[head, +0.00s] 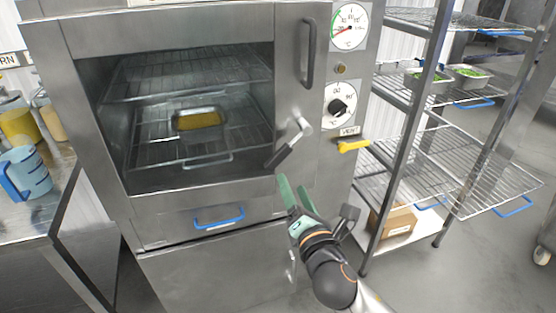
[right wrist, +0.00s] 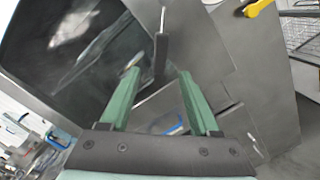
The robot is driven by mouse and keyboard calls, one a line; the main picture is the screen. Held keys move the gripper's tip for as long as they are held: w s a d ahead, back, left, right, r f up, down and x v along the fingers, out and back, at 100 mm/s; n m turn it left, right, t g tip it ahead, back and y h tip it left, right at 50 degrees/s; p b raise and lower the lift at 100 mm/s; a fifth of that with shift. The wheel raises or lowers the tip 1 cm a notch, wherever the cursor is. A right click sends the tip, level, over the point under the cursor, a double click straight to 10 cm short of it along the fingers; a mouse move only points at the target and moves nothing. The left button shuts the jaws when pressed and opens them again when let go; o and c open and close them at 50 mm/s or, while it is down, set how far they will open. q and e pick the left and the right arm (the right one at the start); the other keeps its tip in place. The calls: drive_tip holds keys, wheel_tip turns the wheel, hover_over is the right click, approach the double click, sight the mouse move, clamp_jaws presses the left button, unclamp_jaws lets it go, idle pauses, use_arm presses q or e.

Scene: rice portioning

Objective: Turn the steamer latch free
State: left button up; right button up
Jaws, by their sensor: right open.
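The steamer (head: 90,40) fills the left and middle of the head view. Its latch (head: 288,145) is a lever with a metal pivot and a dark grip, slanting down to the left beside the window. My right gripper (head: 296,186) is open and empty, just below the grip's lower end, with green fingers pointing up. In the right wrist view the dark latch grip (right wrist: 161,58) stands upright just beyond and between the open fingertips (right wrist: 159,75). A small gap seems to remain; contact is hard to tell. My left gripper is out of view.
A yellow vent lever (head: 353,146) sticks out right of the latch, below a dial (head: 338,106). A vertical door handle (head: 308,52) is above. A wire rack (head: 404,150) stands at the right. A blue jug (head: 26,174) is on the left counter.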

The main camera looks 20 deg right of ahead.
sight(280, 158)
drive_tip(key=w, duration=1.2)
drive_tip(key=shift+w+d, duration=0.25)
drive_tip(key=shift+d, duration=0.1)
drive_tip(key=shift+c, duration=0.3)
clamp_jaws()
idle(0.6)
